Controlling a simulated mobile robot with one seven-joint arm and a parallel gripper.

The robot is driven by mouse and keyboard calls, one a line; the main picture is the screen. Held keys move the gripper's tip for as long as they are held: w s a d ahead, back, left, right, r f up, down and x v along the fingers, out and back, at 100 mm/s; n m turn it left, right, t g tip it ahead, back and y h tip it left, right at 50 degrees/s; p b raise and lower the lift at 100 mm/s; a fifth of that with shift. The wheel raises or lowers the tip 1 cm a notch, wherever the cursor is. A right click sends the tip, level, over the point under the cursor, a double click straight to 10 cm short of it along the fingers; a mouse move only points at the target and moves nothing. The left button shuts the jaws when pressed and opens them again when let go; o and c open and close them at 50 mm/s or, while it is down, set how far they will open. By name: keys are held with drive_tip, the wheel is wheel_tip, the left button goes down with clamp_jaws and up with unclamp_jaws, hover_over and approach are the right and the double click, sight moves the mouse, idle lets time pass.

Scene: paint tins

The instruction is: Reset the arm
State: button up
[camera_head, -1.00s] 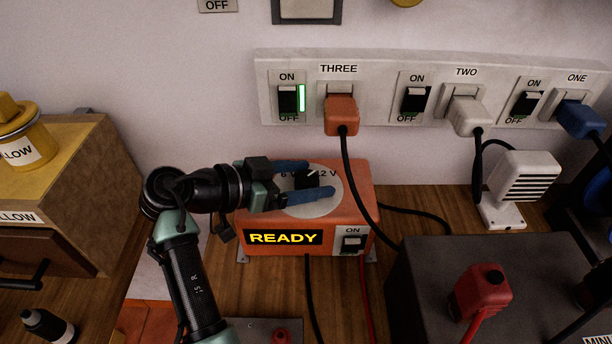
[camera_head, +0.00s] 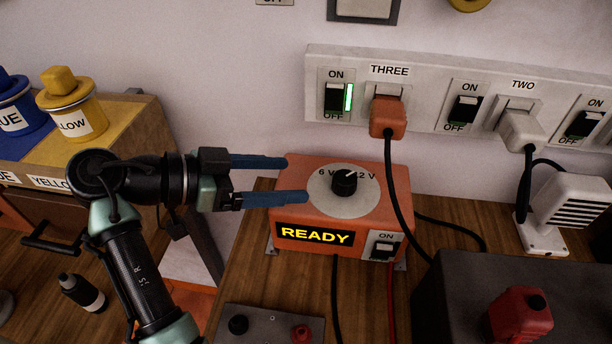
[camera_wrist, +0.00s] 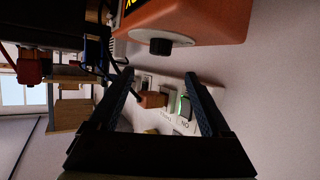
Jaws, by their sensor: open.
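My gripper (camera_head: 297,179) is open and empty, its two blue fingers apart and pointing right. In the head view it is left of the dial on the orange charger box (camera_head: 290,205), with the near fingertip over or beside the box's left side; I cannot tell whether it touches. The black dial knob (camera_head: 344,183) stands free of the fingers, between the "6 V" and "12 V" marks. The box's display reads READY (camera_head: 315,235). In the wrist view, my gripper (camera_wrist: 160,82) shows both fingers spread, with the box (camera_wrist: 205,20) and knob (camera_wrist: 160,46) beyond.
A wall strip (camera_head: 430,75) carries switches and plugs; the switch by THREE glows green. An orange plug (camera_head: 388,118) hangs a black cable right of the box. A dark box with a red clamp (camera_head: 520,315) stands front right. Yellow (camera_head: 72,105) and blue tins stand left.

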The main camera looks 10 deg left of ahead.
drive_tip(key=shift+s+a+r, duration=0.2)
drive_tip(key=shift+a, duration=0.15)
